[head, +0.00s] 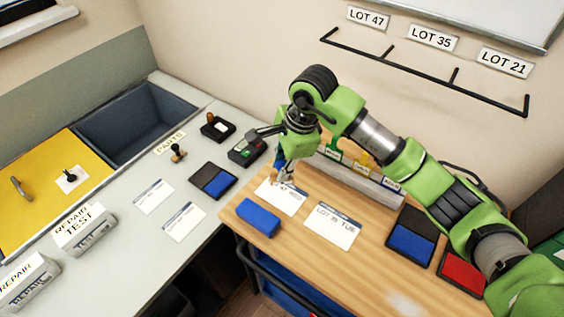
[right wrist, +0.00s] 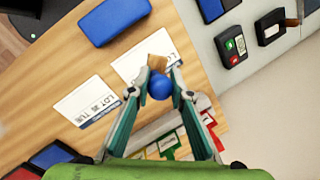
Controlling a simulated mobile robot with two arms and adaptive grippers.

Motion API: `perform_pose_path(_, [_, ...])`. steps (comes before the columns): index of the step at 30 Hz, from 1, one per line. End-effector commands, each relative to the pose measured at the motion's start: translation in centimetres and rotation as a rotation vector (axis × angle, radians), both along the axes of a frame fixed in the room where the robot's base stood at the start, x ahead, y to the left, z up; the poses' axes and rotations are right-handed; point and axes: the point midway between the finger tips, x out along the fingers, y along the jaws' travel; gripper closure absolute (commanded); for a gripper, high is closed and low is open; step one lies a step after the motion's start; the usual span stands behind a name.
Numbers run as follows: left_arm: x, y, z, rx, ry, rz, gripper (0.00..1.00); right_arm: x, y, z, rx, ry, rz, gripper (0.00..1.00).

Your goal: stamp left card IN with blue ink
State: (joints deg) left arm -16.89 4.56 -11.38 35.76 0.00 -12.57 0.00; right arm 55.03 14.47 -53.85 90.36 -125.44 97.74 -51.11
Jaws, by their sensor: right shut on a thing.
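The left card (head: 272,190), white with a dark blue header, lies on the wooden table (head: 300,262); it also shows in the right wrist view (right wrist: 133,66). My right gripper (head: 283,172) is over its upper part and covers some of it. In the right wrist view the gripper (right wrist: 160,84) is shut on a stamp with a round blue knob (right wrist: 160,87) and wooden block. I cannot tell whether the stamp touches the card. The right card (head: 332,225), marked LOT 35 TUE, lies beside it. A blue ink pad (head: 411,243) lies open at the right. My left gripper is out of view.
A red ink pad (head: 462,272) lies beside the blue one. A blue block (head: 257,217) lies near the table's left edge. A rack with coloured labels (head: 358,180) stands behind the cards. The grey counter (head: 130,245) holds cards, another pad and stamps.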

Motion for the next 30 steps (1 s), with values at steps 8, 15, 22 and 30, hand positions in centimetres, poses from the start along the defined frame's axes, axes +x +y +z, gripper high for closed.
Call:
perform_pose_path(8, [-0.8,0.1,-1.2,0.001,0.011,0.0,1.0,-0.1,0.1,-3.1,0.003,0.0,0.002,0.94])
perform_pose_path(15, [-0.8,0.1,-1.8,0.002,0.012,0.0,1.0,-0.1,0.0,-4.7,0.001,0.0,0.004,0.94])
perform_pose_path(22, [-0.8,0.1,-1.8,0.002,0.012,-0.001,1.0,0.0,0.0,-5.0,0.0,-0.001,0.004,0.94])
perform_pose_path(30, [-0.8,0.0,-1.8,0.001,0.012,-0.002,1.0,0.0,0.0,-5.0,0.001,-0.001,0.004,0.94])
